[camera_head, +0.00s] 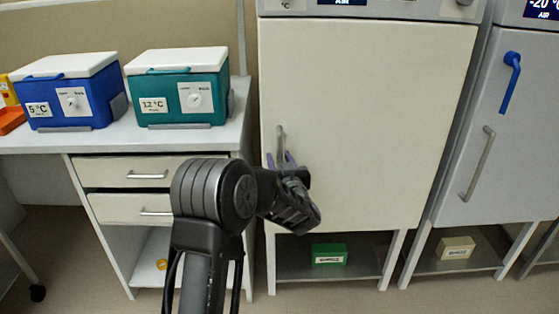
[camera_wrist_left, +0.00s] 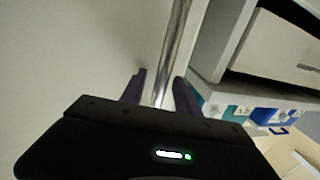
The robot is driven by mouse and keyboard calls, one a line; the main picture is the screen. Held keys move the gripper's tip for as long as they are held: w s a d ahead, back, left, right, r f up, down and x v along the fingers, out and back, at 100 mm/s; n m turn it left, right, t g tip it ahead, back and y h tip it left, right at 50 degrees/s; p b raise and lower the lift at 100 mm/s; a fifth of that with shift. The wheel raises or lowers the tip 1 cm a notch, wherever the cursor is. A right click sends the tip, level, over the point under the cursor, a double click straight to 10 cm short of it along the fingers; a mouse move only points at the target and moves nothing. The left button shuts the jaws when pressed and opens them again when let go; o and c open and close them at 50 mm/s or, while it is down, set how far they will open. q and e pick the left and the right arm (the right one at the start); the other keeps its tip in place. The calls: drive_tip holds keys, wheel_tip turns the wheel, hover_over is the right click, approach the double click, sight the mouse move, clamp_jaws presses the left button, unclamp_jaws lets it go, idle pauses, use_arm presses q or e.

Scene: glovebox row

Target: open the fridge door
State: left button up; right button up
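The fridge door (camera_head: 370,110) is a large cream-white panel in the middle of the head view, and it looks shut. Its upright metal handle (camera_head: 281,135) is near the door's left edge; my gripper hides its lower part. My left gripper (camera_head: 280,158) is at the handle with its purple fingers pointing toward the door. In the left wrist view the handle (camera_wrist_left: 174,50) runs down between the two fingers of the gripper (camera_wrist_left: 160,78). The fingers are apart, with a visible gap on the left; the right finger is close to the bar. My right gripper is out of view.
A grey cabinet (camera_head: 520,130) with a blue lever (camera_head: 510,82) and its own handle stands to the right. On the left, a bench (camera_head: 190,139) with drawers carries a blue cooler (camera_head: 70,95) and a teal cooler (camera_head: 180,90). A green box (camera_head: 329,254) sits under the fridge.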

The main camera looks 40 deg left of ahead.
use_arm(q)
drive_tip(key=shift+c, duration=0.5)
clamp_jaws()
idle(0.8)
